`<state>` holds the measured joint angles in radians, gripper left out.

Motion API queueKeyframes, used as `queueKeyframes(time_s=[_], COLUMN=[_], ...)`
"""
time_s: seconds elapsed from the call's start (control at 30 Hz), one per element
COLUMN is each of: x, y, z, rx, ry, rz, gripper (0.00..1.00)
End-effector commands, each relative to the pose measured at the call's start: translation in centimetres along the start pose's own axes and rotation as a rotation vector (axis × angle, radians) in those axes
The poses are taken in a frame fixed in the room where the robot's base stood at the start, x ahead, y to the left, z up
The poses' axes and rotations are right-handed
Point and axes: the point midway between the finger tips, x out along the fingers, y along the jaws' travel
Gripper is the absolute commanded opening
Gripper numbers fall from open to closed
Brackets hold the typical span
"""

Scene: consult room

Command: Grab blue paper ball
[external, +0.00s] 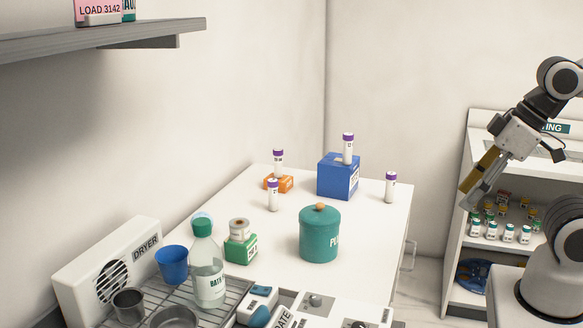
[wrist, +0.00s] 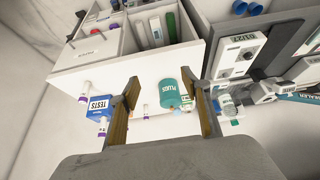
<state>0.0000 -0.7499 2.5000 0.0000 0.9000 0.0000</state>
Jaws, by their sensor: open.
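I cannot pick out a blue paper ball for sure. In the external view a pale blue rounded thing (external: 203,217) shows just behind the cap of the clear bottle (external: 207,275), mostly hidden by it. My gripper (external: 470,194) is at the right of the external view, in the air well to the right of the white table, pointing down and left. In the wrist view my gripper (wrist: 162,80) has its two fingers wide apart with nothing held between them.
On the table (external: 285,275) stand a teal jar (external: 319,240), a blue box (external: 338,178) with a vial on top, a small green box (external: 241,249), an orange box (external: 278,184) and more vials. A blue cup (external: 171,264) stands by the dryer (external: 113,268). A shelf (external: 95,42) overhangs the left.

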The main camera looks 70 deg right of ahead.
Motion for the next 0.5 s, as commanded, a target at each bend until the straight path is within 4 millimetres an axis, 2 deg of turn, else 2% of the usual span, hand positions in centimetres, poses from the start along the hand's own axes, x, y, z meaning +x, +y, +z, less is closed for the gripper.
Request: queueKeyframes(time_s=[0.03,0.07,0.1,0.5], x=[0.00,0.00,0.00,0.02], y=[0.00,0.00,0.00,0.13], z=[0.00,0.00,0.00,-0.32], rx=[0.000,0.000,0.000,0.001], ry=[0.000,0.000,0.000,0.004], rz=[0.000,0.000,0.000,0.004], gripper=[0.52,0.60,0.61,0.61])
